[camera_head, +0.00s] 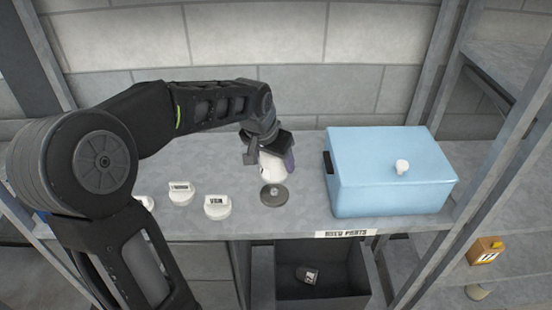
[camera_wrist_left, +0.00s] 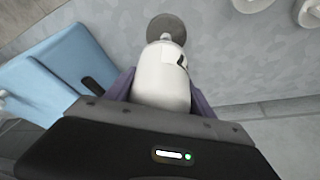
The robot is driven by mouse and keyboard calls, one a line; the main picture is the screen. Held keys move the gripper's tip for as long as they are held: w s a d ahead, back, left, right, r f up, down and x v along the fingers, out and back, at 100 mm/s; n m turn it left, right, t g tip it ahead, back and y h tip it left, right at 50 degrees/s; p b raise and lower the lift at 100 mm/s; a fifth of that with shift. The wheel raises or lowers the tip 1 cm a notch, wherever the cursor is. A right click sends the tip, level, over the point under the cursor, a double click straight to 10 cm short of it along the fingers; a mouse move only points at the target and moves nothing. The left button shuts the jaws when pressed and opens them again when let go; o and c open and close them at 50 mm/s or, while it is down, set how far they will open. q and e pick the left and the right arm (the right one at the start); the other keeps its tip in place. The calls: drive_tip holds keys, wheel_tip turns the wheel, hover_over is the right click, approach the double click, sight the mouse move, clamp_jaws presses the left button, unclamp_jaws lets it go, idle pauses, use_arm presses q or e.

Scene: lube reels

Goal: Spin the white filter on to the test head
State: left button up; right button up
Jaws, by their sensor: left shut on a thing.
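The white filter (camera_wrist_left: 160,80) is a white cylinder with a dark mark on its side. It sits between the purple-grey fingers of my left gripper (camera_head: 273,158), which is shut on it. In the head view the white filter (camera_head: 270,172) is partly covered by the gripper and looks tilted. The test head (camera_head: 274,195) is a round grey disc with a small centre post on the shelf, just below the filter. It also shows in the wrist view (camera_wrist_left: 166,22) beyond the filter's far end. I cannot tell whether the two touch. My right gripper is out of view.
A light blue box (camera_head: 385,175) with a white knob stands right of the disc. White labelled caps (camera_head: 217,207) sit on the shelf (camera_head: 300,226) to the left. A dark bin (camera_head: 322,283) hangs below, holding a small dark part. Shelf posts stand at both sides.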

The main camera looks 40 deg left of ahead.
sight(270, 166)
use_arm(q)
drive_tip(key=shift+f+b, duration=2.4)
drive_tip(key=shift+f, duration=0.35)
drive_tip(key=shift+f+b, duration=0.7)
drive_tip(key=shift+b, duration=0.05)
drive_tip(key=o, duration=1.8)
drive_tip(key=shift+v, duration=3.95)
